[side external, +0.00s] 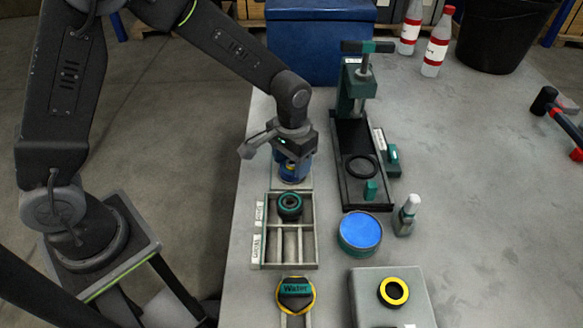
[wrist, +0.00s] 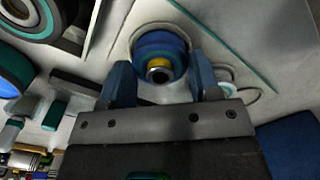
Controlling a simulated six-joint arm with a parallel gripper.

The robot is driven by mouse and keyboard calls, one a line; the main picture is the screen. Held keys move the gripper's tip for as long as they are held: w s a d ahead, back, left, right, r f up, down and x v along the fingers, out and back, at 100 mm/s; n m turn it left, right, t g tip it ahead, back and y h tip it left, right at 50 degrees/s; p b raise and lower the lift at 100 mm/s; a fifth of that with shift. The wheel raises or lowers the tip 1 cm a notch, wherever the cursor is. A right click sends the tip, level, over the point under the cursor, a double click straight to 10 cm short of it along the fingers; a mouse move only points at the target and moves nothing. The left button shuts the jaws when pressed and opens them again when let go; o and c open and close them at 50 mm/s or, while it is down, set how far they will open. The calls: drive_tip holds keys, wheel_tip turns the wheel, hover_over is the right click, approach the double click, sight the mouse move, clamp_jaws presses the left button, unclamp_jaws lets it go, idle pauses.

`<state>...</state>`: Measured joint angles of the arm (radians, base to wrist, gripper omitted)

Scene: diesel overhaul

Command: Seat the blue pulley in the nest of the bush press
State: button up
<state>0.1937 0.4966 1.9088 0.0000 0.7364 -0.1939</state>
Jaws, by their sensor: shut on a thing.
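The blue pulley (side external: 293,174) is between the fingers of my gripper (side external: 292,162), behind the compartment tray. In the wrist view the pulley (wrist: 150,42) shows a blue rim and a yellow and metal hub, with one finger of my gripper (wrist: 161,72) on each side. My gripper is shut on it, pointing down. I cannot tell whether the pulley touches the surface below. The green and black bush press (side external: 351,135) stands to the right of my gripper. Its nest, a dark ring (side external: 361,167), lies on the press bed and looks empty.
A compartment tray (side external: 268,232) holding a teal-and-black ring (side external: 289,205) is in front of my gripper. A blue-topped round tin (side external: 360,231) and a small bottle (side external: 407,215) stand in front of the press. A blue box (side external: 310,45) stands behind. The table's right side is mostly clear.

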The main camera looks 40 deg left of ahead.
drive_tip(key=shift+r, duration=2.3)
drive_tip(key=shift+w, duration=0.1)
drive_tip(key=shift+w+d+r, duration=0.1)
drive_tip(key=shift+w+d, duration=0.15)
drive_tip(key=shift+w, duration=0.05)
drive_tip(key=w+d+r, duration=0.5)
drive_tip(key=w+d, duration=0.5)
drive_tip(key=shift+w+d+f, duration=0.1)
drive_tip(key=shift+f, duration=1.45)
drive_tip(key=shift+w+d+f, duration=0.1)
drive_tip(key=shift+f, duration=1.4)
drive_tip(key=shift+f, duration=0.2)
drive_tip(key=shift+f, duration=0.65)
